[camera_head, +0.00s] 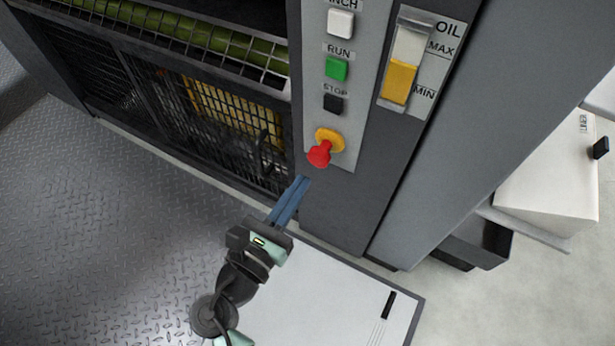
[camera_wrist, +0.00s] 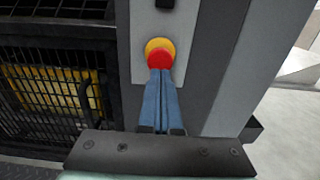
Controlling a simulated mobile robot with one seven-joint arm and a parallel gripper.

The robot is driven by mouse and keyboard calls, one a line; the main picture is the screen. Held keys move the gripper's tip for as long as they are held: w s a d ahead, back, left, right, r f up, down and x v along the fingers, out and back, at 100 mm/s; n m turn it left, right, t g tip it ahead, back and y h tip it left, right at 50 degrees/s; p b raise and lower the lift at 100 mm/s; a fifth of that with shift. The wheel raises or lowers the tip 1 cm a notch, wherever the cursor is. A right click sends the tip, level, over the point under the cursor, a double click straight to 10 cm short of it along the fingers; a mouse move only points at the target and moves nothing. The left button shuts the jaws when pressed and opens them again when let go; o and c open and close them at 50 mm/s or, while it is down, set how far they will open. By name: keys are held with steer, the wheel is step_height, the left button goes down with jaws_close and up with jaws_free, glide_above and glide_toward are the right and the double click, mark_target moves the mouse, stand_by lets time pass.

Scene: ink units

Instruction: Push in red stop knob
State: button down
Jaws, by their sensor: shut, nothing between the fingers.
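The red stop knob (camera_head: 319,154) sticks out from a yellow round base (camera_head: 330,138) low on the grey control strip. It also shows in the wrist view (camera_wrist: 160,59), with the yellow base (camera_wrist: 158,45) behind it. My gripper (camera_head: 304,180) has its two blue fingers closed together, with nothing between them. In the head view the fingertips are just below the knob, with a small gap. In the wrist view the fingertips (camera_wrist: 160,72) overlap the knob's lower edge; whether they touch cannot be told there.
Above the knob are a black STOP button (camera_head: 333,103), a green RUN button (camera_head: 336,68) and a white INCH button (camera_head: 341,23). An oil gauge (camera_head: 404,64) is to their right. A mesh guard (camera_head: 205,105) lies left. A white panel (camera_head: 310,295) lies below.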

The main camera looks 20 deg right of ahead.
mark_target(316, 161)
steer(key=shift+b+x, duration=0.65)
steer(key=shift+x, duration=1.2)
